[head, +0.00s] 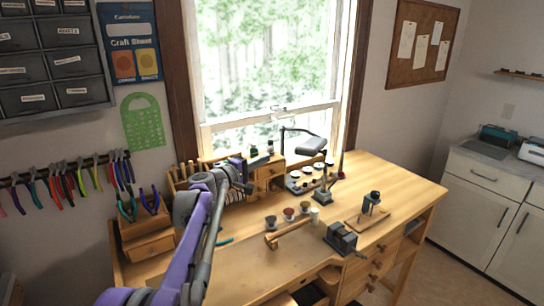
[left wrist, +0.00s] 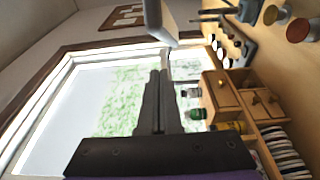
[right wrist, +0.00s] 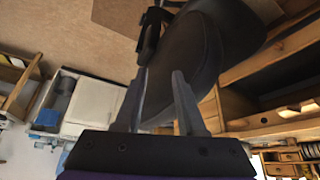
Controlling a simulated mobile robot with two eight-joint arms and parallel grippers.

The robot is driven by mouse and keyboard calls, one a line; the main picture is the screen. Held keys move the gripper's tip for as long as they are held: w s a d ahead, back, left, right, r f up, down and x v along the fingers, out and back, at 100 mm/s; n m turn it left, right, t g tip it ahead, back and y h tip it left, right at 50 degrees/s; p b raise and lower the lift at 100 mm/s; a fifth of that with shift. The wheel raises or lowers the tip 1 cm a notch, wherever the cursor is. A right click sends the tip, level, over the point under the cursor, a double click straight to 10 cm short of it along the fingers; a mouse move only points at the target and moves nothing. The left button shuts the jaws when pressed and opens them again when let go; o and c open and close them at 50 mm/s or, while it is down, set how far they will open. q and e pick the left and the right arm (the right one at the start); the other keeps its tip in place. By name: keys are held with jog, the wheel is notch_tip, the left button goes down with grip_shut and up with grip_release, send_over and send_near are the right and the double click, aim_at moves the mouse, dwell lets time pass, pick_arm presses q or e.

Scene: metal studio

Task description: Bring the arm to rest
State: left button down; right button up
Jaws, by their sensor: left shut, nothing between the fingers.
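My left arm reaches in from the bottom left of the head view, over the left part of the wooden workbench (head: 350,215). Its gripper (head: 247,187) is above the back of the bench, in front of the window. In the left wrist view the fingers of the left gripper (left wrist: 160,74) are together with nothing between them. My right gripper shows only in the right wrist view (right wrist: 157,76); its two fingers stand apart. A dark rounded object (right wrist: 205,50), perhaps a stool seat, is just behind them. I see nothing held in it.
A small wooden drawer unit (head: 268,172) and a desk lamp (head: 308,143) stand at the back of the bench. A small vise-like block (head: 341,239) is near the front. A plier stand (head: 147,230) is at the left. The bench's right end is mostly clear.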

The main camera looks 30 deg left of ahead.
pick_arm(q)
jog(key=s, duration=0.3)
jog(key=shift+a+f, duration=0.1)
jog(key=shift+a, duration=0.15)
pick_arm(e)
jog(key=shift+a+f, duration=0.1)
jog(key=shift+f, duration=0.15)
pick_arm(q)
jog(key=s+d+f+m+g+h, duration=0.1)
jog(key=s+d+f+m+g, duration=0.2)
jog(key=s+d+f, duration=0.35)
jog(key=s+d+f+m+g, duration=0.2)
jog(key=s+d+f+m, duration=0.1)
jog(key=d, duration=0.7)
jog(key=s+d+f+m+g+h, duration=0.1)
jog(key=s+d+f+m+g, duration=0.15)
jog(key=s+d+f, duration=0.4)
jog(key=s+d+f+m+g+y, duration=0.1)
jog(key=s+f+m+g+y, duration=0.1)
jog(key=s+f, duration=0.4)
jog(key=s+d+f+m+g+y, duration=0.2)
jog(key=s+f+m, duration=0.3)
jog(key=s, duration=0.8)
jog(key=shift+d+f+y, duration=0.15)
jog(key=shift+f+y, duration=0.45)
jog(key=shift+y, duration=0.1)
